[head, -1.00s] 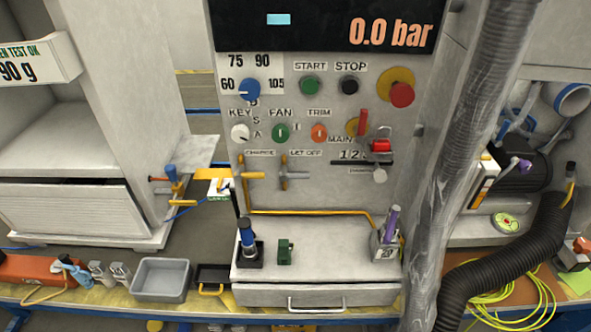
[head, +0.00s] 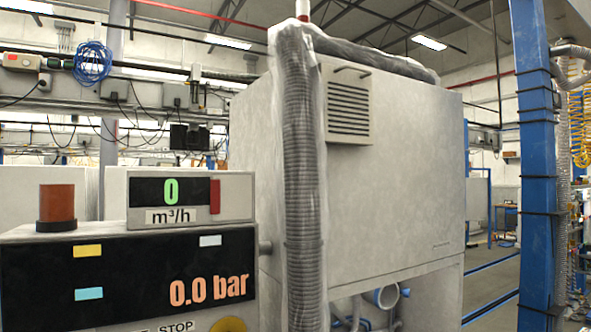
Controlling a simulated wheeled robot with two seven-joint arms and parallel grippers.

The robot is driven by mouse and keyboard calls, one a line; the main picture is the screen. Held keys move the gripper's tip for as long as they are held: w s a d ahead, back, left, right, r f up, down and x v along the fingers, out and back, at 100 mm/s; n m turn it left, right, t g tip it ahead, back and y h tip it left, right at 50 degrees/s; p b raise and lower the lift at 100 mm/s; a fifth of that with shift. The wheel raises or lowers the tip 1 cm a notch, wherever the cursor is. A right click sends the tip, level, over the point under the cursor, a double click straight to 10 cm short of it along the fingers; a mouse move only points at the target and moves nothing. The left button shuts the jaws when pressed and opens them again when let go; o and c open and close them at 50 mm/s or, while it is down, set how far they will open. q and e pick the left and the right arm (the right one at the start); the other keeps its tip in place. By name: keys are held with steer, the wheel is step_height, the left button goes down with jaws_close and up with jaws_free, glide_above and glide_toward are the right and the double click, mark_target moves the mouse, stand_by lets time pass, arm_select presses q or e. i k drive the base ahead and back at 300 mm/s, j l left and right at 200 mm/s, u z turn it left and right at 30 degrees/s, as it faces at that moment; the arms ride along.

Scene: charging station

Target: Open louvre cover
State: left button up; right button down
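The louvre cover (head: 348,107) is a beige slatted panel high on the front of a large grey cabinet (head: 400,190), just right of the vertical duct. It looks closed against the cabinet, with a dark bar handle (head: 352,71) along its top edge. Neither of my grippers shows in the head view, so I cannot see their state or place.
A plastic-wrapped corrugated duct (head: 300,180) runs upright left of the cover and bends along the cabinet top. A display panel (head: 130,275) reading 0.0 bar stands at lower left, with a flow meter (head: 190,200) above. A blue post (head: 535,160) stands at right.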

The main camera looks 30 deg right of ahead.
mark_target(346, 118)
steer(key=l+z, duration=0.1)
steer(key=z, duration=1)
